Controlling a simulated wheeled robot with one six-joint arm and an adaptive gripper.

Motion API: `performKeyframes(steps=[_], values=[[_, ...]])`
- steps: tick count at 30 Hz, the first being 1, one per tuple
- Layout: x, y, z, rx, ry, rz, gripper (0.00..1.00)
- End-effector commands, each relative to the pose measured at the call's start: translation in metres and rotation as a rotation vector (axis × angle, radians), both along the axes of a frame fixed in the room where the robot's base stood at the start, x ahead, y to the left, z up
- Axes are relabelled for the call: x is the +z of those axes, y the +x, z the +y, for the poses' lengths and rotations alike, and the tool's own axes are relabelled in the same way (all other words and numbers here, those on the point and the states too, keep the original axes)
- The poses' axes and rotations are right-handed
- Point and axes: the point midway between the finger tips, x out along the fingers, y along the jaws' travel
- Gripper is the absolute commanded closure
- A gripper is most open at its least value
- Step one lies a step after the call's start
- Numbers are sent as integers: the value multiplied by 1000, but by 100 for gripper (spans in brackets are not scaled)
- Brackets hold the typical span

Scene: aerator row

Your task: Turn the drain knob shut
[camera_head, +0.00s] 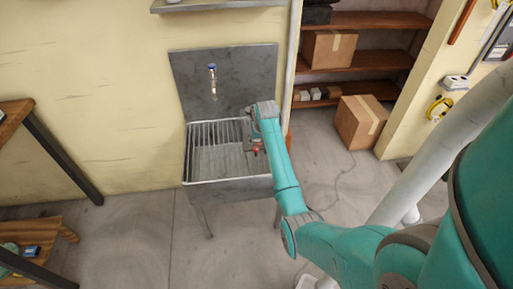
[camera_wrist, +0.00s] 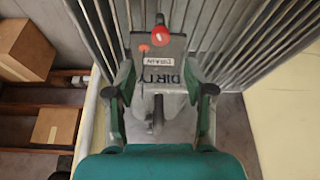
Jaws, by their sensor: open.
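The red round knob (camera_wrist: 161,34) shows in the wrist view on a grey plate (camera_wrist: 172,48) with a small label that seems to read "DRAIN". A smaller red tip on a thin orange stem (camera_wrist: 143,47) is beside it. Larger dark letters, "DIRTY", are below the label. My gripper (camera_wrist: 158,93) is open, its two fingers spread on either side of the plate's lower part. The knob lies beyond the fingertips, apart from them. In the head view my gripper (camera_head: 257,144) is at the right side of the metal sink (camera_head: 229,187), with a bit of red there.
A tap (camera_head: 213,82) is on the sink's back panel. A cardboard box (camera_head: 361,122) stands on the floor at right, by wooden shelves (camera_head: 365,62). A wooden table (camera_head: 60,155) is at left. The floor in front of the sink is clear.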

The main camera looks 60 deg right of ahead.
Motion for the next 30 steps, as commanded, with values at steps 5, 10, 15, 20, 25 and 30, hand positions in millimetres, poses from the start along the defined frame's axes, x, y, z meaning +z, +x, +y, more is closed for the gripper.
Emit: performKeyframes(steps=[5, 10, 15, 20, 25, 30], values=[[-32, 9, -8, 1, 2, 2, 47], [-57, 17, -15, 1, 1, 2, 47], [-72, 22, -20, 1, -1, 0, 47], [-78, 24, -21, 1, -1, 0, 47], [-79, 24, -22, 1, -2, -1, 47], [-79, 24, -22, 1, -2, -1, 67]])
